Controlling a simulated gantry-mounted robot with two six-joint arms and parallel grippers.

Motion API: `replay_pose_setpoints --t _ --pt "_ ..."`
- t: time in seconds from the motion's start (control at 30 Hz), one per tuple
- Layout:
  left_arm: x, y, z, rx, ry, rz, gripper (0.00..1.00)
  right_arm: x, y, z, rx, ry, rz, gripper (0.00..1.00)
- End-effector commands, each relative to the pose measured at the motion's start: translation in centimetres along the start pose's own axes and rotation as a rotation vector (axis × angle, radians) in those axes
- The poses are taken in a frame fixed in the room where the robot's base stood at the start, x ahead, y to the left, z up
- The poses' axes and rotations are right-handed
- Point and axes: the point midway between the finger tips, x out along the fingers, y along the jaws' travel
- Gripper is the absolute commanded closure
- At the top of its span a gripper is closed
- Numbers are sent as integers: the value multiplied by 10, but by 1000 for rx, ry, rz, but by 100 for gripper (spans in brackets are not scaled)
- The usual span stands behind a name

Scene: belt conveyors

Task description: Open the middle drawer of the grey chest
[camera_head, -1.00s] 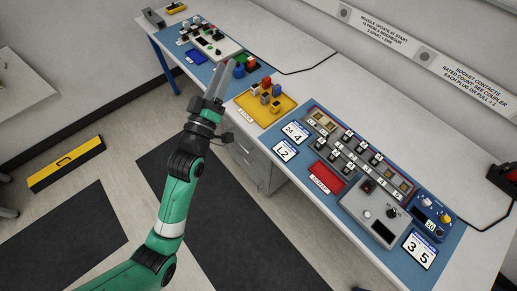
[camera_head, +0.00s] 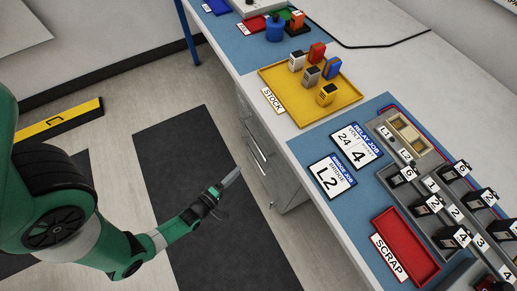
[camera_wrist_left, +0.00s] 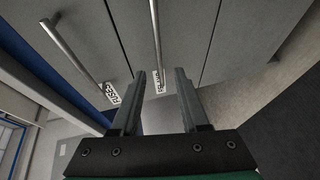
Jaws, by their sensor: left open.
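The grey chest (camera_head: 295,190) stands under the bench, its drawer fronts facing left, steeply foreshortened in the head view. In the left wrist view its front shows as several grey panels. A bar handle (camera_wrist_left: 155,35) runs down the central panel (camera_wrist_left: 185,30), with a small printed label at its end. A second bar handle (camera_wrist_left: 68,45) with a label is on the panel to the left. No drawer looks pulled out. My left gripper (camera_head: 232,178) is open and empty in front of the chest; in the wrist view its fingertips (camera_wrist_left: 160,74) straddle the central handle's line, apparently short of it.
The bench top (camera_head: 262,64) overhangs above the chest. It carries a yellow stock tray (camera_head: 345,97), a red scrap tray (camera_head: 390,232), job cards and a relay board. Floor left of the chest is clear, with dark mats (camera_head: 190,150). A yellow-black floor bar (camera_head: 62,118) lies further left.

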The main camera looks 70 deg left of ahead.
Motion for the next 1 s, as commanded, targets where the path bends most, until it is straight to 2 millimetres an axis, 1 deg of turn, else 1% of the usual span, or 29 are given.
replay_pose_setpoints --t 0.07,0.17,0.4,0.53,0.6,0.7,0.93,0.97,1.0 --pt "8 0 0 1 0 3 55 -2 0 2 0 0 0 50" --pt "25 -1 0 2 0 5 55 -7 0 6 0 0 0 50" --pt "80 -2 0 3 -1 5 55 -21 0 20 0 -1 0 50" --pt "102 -1 0 3 -1 5 55 -27 0 25 0 -1 0 50" --pt "109 -1 0 3 -1 2 55 -28 0 27 0 -1 0 50" --pt "115 1 0 3 -1 2 55 -29 0 27 0 -1 0 50" --pt "115 2 0 3 -1 1 55 -29 0 27 0 -1 0 50" --pt "115 2 0 3 -1 1 59 -29 0 27 0 -1 0 50" --pt "115 2 0 3 -1 1 66 -29 0 27 0 -1 0 50"
